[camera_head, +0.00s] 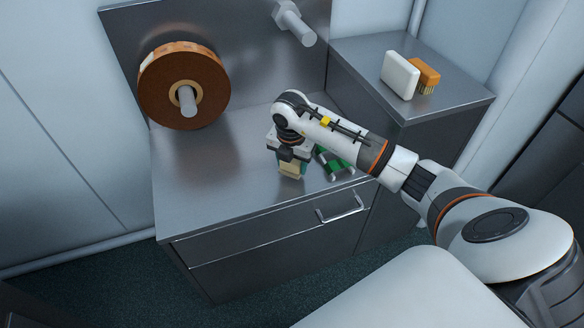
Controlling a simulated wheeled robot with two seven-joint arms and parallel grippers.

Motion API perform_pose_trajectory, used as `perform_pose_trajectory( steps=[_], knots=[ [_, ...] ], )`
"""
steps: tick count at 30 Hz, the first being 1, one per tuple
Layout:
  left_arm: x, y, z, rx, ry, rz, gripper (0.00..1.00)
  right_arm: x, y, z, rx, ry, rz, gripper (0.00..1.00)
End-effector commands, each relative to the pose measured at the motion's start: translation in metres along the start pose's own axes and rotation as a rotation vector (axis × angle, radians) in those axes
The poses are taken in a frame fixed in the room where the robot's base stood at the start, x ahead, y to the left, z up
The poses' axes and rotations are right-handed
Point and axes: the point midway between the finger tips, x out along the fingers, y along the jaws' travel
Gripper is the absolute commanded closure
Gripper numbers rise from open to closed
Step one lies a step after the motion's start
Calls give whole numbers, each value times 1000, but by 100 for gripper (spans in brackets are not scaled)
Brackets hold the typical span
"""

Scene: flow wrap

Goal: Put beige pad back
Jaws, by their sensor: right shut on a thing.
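My right gripper (289,160) points down over the metal counter (200,192), right of its middle. It is shut on a small beige pad (291,171), which shows below the fingers. I cannot tell whether the pad touches the counter. A green and white object (334,163) lies on the counter just right of the gripper, partly hidden by my right arm. My left gripper is not in view.
A large brown roll (155,89) sits on a spindle at the back left. A bare grey spindle (296,24) sticks out at the top. A drawer handle (341,209) projects in front. The counter's left part is clear.

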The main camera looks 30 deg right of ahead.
Motion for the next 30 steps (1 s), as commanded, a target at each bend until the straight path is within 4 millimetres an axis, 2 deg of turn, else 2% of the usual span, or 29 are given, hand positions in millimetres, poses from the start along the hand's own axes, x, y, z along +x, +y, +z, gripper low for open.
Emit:
perform_pose_trajectory(
  steps=[1,3,14,15,19,30],
  knots=[
    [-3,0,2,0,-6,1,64,10,1,2,0,-3,2,68],
    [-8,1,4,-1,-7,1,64,18,1,3,0,-2,2,68],
    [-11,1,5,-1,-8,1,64,21,1,3,-1,0,0,68],
    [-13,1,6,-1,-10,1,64,21,1,3,-1,0,0,45],
    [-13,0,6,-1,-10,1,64,20,1,3,-1,-1,0,24],
    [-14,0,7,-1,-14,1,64,16,0,2,-2,0,-1,24]
  ],
)
